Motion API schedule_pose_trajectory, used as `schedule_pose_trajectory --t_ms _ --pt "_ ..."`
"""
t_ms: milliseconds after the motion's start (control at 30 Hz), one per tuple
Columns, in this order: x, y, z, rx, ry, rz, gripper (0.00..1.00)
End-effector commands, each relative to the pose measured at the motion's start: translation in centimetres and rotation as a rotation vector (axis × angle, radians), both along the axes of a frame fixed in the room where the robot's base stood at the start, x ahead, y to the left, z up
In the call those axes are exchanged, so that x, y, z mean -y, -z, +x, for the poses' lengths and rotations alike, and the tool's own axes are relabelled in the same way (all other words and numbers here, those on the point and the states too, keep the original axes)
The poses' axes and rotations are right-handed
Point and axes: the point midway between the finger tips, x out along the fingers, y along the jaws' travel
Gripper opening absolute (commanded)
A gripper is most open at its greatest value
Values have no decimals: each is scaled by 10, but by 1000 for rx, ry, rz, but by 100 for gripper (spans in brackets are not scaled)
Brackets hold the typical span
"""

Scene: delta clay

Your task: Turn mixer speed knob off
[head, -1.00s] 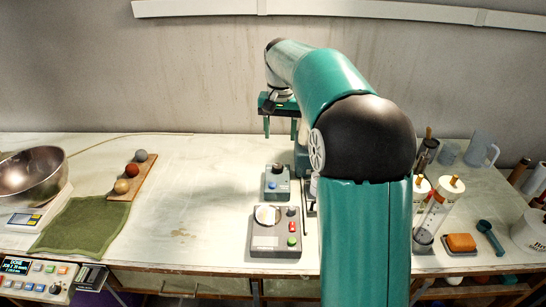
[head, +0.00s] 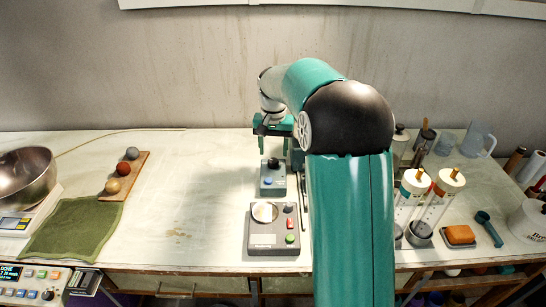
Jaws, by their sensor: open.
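A small blue-grey control box (head: 272,187) sits on the bench, left of my arm. It has a black knob (head: 273,162) at its back and a blue button at its front left. I cannot read the knob's setting. My gripper (head: 277,150) is green and open, with its fingers pointing down just behind and above the knob. The fingers look apart from the knob, and nothing shows between them. A teal-grey body (head: 294,156) stands right behind the box, mostly hidden by my arm; I cannot tell if it is the mixer.
In front of the box is a larger grey unit (head: 260,240) with a white dish and red and green buttons. Capped clear cylinders (head: 412,190) and an orange sponge (head: 459,234) stand right of my arm. The bench left of the boxes is clear up to a green towel (head: 72,228).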

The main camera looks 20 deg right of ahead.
Motion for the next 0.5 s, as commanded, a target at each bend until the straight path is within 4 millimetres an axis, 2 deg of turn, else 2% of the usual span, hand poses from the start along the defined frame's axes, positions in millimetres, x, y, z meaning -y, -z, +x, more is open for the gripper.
schedule_pose_trajectory --t_ms 100,200,500 --pt "0 21 1 -3 0 1 53" --pt "0 32 2 -2 0 1 53" --pt "0 41 3 0 0 1 53"
